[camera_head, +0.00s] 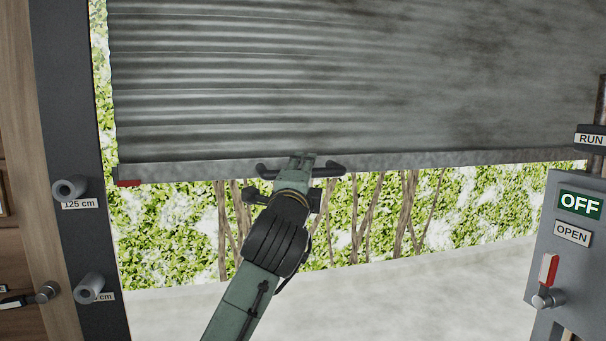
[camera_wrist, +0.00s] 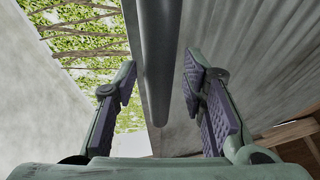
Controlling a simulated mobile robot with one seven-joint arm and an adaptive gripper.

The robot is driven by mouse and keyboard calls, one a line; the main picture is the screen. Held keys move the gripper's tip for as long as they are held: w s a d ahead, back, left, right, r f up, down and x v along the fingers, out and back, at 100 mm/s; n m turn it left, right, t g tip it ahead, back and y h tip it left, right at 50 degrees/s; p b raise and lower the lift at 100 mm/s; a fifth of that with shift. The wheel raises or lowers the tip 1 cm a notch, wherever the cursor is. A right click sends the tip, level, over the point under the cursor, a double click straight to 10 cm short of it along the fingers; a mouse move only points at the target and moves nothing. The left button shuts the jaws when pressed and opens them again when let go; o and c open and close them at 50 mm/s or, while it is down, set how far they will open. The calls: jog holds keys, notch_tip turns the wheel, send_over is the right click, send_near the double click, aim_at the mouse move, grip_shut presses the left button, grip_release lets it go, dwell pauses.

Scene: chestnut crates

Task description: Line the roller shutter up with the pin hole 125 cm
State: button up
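The grey corrugated roller shutter (camera_head: 300,80) hangs partly raised, with a flat bottom rail (camera_head: 420,160). A red marker (camera_head: 127,183) sits at the rail's left end. It appears near the height of the upper grey pin-hole tube (camera_head: 70,188), labelled "125 cm" (camera_head: 79,204); exact alignment cannot be judged. A dark handle (camera_head: 264,172) is on the rail, partly hidden by my gripper (camera_head: 303,165). In the wrist view my gripper (camera_wrist: 160,82) has its fingers spread on either side of a grey bar (camera_wrist: 158,40), with gaps visible on both sides.
A lower tube (camera_head: 89,287) with a partly hidden cm label is on the dark left post (camera_head: 68,130). A grey control box (camera_head: 540,225) at right shows "OFF", "OPEN" and a red-handled lever (camera_head: 548,272). Greenery shows through the opening below the shutter.

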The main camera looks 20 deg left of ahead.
jog(key=v, duration=1.2)
